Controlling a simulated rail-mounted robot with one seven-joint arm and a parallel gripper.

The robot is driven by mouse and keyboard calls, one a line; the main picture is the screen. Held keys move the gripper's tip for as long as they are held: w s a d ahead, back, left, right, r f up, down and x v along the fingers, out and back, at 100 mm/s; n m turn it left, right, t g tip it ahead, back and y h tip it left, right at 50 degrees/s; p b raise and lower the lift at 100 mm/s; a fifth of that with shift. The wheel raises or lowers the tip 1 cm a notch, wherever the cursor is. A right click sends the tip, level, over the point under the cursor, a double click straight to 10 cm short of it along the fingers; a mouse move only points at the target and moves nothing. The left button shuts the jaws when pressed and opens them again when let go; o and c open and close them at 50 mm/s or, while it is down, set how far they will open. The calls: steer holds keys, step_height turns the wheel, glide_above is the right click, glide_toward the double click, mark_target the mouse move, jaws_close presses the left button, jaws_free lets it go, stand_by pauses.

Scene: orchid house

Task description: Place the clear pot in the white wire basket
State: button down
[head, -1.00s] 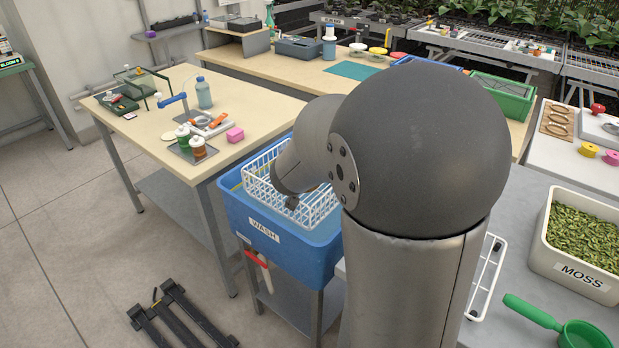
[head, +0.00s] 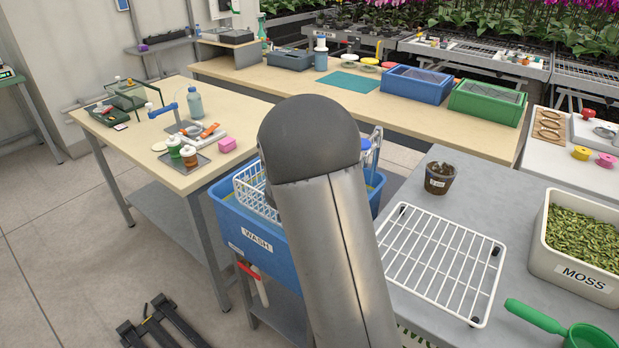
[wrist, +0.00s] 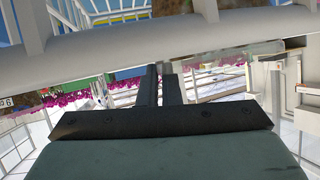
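The white wire basket (head: 252,187) sits in the blue wash tub (head: 262,250), partly hidden by my arm. A small pot (head: 438,179) with dark brown filling and a pale label stands upright on the grey bench; I cannot tell surely whether its wall is clear. My gripper is hidden behind my arm in the head view. In the wrist view my gripper (wrist: 160,80) has its dark fingers close together, a thin gap between them. A thick white bar (wrist: 110,55) crosses at the fingertips, with brown patches beyond it; whether the fingers hold anything does not show.
A white wire rack (head: 440,262) lies on the grey bench in front of the small pot. A moss bin (head: 560,270) and a green scoop (head: 540,318) are at the right. A wooden table (head: 150,150) with bottles stands left of the tub.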

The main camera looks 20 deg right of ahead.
steer(key=c, duration=1.6)
jaws_free()
steer(key=p+v, duration=0.1)
steer(key=v, duration=1.1)
steer(key=shift+r, duration=0.15)
